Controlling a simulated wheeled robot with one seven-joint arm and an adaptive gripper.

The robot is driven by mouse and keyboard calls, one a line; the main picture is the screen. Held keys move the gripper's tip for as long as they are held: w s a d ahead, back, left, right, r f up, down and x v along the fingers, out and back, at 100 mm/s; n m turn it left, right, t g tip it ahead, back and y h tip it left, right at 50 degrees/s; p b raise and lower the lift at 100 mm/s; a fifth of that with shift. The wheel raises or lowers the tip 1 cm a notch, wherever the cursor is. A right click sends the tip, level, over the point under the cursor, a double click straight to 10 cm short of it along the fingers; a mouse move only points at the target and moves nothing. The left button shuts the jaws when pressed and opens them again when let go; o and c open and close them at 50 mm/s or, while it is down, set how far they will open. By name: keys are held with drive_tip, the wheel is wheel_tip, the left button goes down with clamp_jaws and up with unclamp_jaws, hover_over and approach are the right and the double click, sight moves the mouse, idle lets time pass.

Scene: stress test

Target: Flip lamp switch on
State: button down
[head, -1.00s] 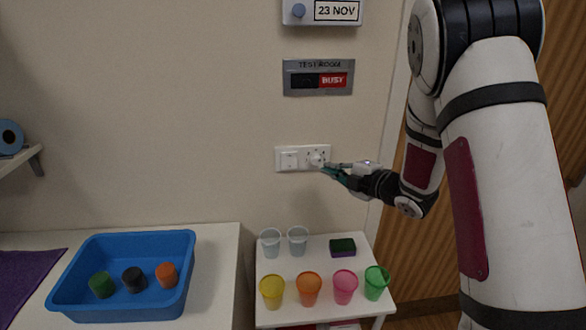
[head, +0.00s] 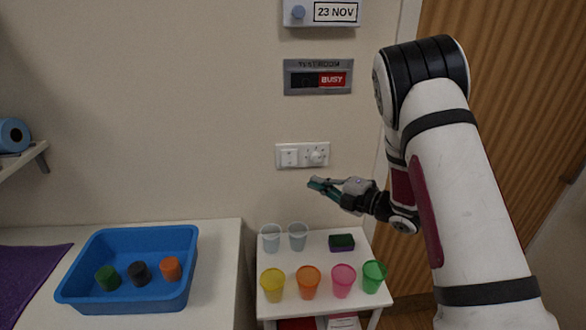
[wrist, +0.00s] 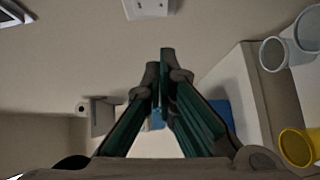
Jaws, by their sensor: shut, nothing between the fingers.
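The white switch plate (head: 302,155) is on the wall, with a square rocker switch (head: 289,157) on its left and a round knob (head: 316,157) on its right. Whether the rocker is on or off is too small to tell. My gripper (head: 312,184) is below the plate and apart from it, its teal fingers pointing left. In the wrist view my gripper (wrist: 161,58) has its fingertips together with nothing between them. Part of the switch plate (wrist: 148,8) shows at the top edge of that view.
Below my gripper, a white cart (head: 322,262) holds clear cups (head: 298,236), coloured cups (head: 308,282) and a sponge (head: 341,242). A blue tray (head: 75,292) with several small items is on the left table. The wall around the plate is clear.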

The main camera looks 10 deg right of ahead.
sight(282, 164)
drive_tip(key=shift+w+d+x, duration=0.3)
drive_tip(key=shift+d+x, duration=0.05)
drive_tip(key=shift+x, duration=1.55)
drive_tip(key=shift+w+d+x, duration=0.3)
drive_tip(key=shift+w+x, duration=0.05)
drive_tip(key=shift+x, duration=1.5)
drive_tip(key=shift+w+d+x, duration=0.3)
drive_tip(key=shift+d+x, duration=0.05)
drive_tip(key=shift+x, duration=1.55)
drive_tip(key=shift+f, duration=0.15)
drive_tip(key=shift+w+f, duration=0.3)
drive_tip(key=shift+w, duration=0.2)
drive_tip(key=shift+s+r, duration=0.1)
